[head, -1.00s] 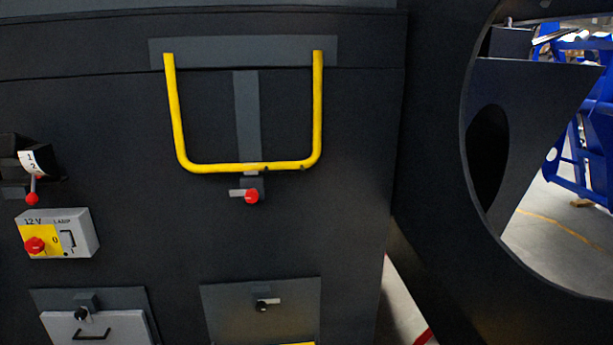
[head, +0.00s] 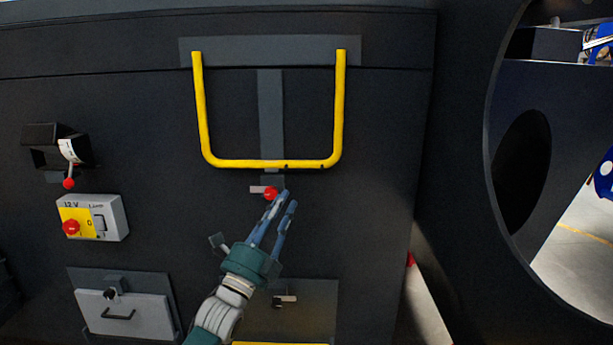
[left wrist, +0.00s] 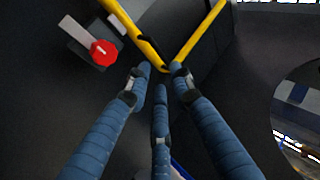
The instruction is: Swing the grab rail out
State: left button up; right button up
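The yellow U-shaped grab rail (head: 270,163) hangs flat against the dark panel below a grey mounting plate (head: 270,50). A latch with a red knob (head: 270,193) sits just under the rail's bottom bar. My left gripper (head: 287,197) is just below the bar, its fingertips beside the red knob in the head view. In the left wrist view the blue fingers (left wrist: 162,80) are spread apart with nothing between them. The rail (left wrist: 160,58) lies beyond their tips, and the red knob (left wrist: 103,52) is to their upper left. I cannot tell whether any finger touches. My right gripper is not in view.
To the left are a black switch with a red-tipped lever (head: 68,165) and a grey 12 V box (head: 105,217). A dark wall with a round opening stands right.

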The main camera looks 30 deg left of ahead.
pick_arm(q)
jog(key=p+x, duration=0.2)
jog(key=x, duration=0.7)
jog(key=shift+w, duration=0.25)
jog(key=shift+c, duration=0.2)
grip_shut()
